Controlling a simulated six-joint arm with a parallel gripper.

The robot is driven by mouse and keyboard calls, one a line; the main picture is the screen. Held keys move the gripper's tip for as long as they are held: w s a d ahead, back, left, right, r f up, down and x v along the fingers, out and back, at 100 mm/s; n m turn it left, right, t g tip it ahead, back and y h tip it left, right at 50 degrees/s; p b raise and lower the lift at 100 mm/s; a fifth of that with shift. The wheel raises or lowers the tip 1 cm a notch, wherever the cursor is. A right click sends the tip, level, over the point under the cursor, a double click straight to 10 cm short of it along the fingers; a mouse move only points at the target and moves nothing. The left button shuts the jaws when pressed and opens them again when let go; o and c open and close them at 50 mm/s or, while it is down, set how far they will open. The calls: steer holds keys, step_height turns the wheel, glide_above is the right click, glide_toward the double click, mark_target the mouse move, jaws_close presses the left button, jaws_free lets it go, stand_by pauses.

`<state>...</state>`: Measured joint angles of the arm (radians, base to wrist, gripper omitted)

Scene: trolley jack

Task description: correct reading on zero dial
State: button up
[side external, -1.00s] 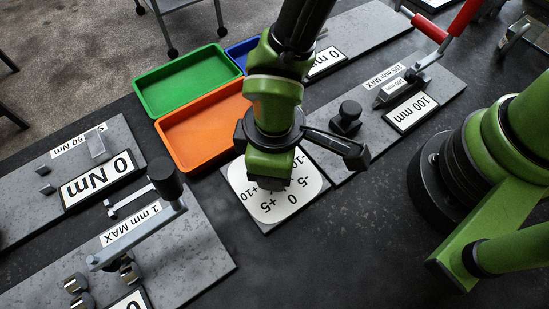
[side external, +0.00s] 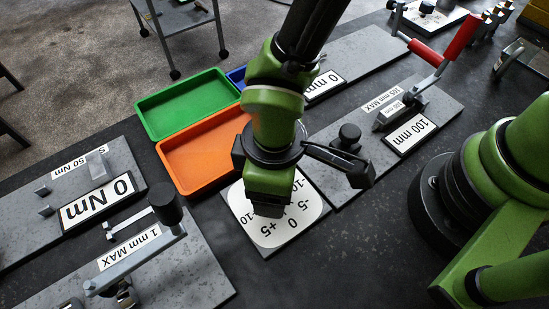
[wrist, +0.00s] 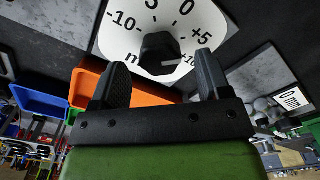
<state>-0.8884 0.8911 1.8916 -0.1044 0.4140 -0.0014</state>
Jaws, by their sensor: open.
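The zero dial is a white rounded plate (side external: 268,233) on a dark base, marked from -10 through 0 to +10. The wrist view shows its face (wrist: 118,40) at the top, with a black knob (wrist: 157,50) at its centre. A pale line on the knob points right, near the +10 mark. My gripper (wrist: 160,82) is open and empty, its two dark fingers spread to the left and right below the knob in the picture. In the side view my gripper is over the dial and hides its knob; the finger gap is not clear there.
An orange tray (side external: 165,160) and a green tray (side external: 140,110) lie beyond the dial. A plate with a 0 Nm sign (side external: 97,200) and a crank plate with a 1 mm MAX label (side external: 130,248) lie left. A 100 mm fixture (side external: 408,136) with a red-handled lever (side external: 460,36) lies right.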

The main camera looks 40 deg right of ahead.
step_height(320, 180, up, 8)
stand_by(0.5)
steer(key=w+d+r+m+t+y, duration=0.25)
steer(key=d+r+m, duration=0.35)
steer(key=d+r, duration=0.65)
steer(key=s+d+r+m+t, duration=0.4)
steer(key=s+d+r+m, duration=0.2)
steer(key=s+d+m, duration=0.1)
steer(key=shift+s+d+t, duration=0.35)
steer(key=shift+d, duration=0.55)
